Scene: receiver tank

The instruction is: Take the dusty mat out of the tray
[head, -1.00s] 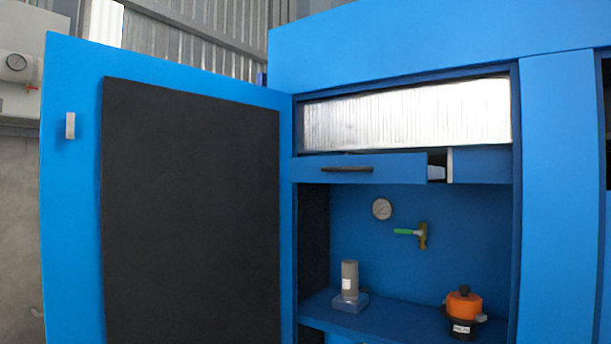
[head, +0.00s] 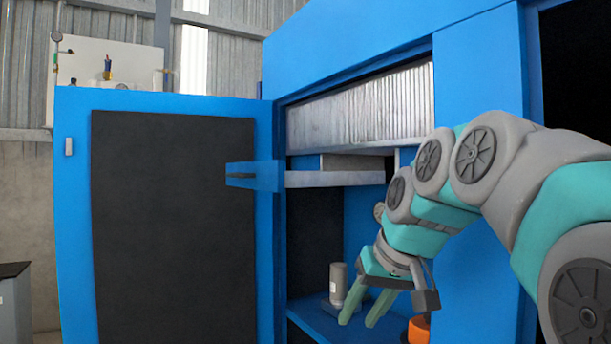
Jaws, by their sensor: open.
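The tray (head: 335,179) is a drawer with a blue front, standing well out of the blue cabinet below a silvery ribbed panel. A dull grey-brown block (head: 352,162) shows just above the tray's side wall; I cannot tell for sure that it is the dusty mat. The inside of the tray is hidden at this height. My gripper (head: 358,322) is open, with its two green fingers pointing down. It is below and to the right of the tray, apart from it, in front of the cabinet's lower shelf. Nothing shows between the fingers.
The open cabinet door (head: 172,230) with a dark panel stands on the left. A grey cylinder (head: 338,283) stands on the shelf behind my gripper. An orange-topped part (head: 418,329) is partly hidden by my arm. A grey bin (head: 15,300) stands at far left.

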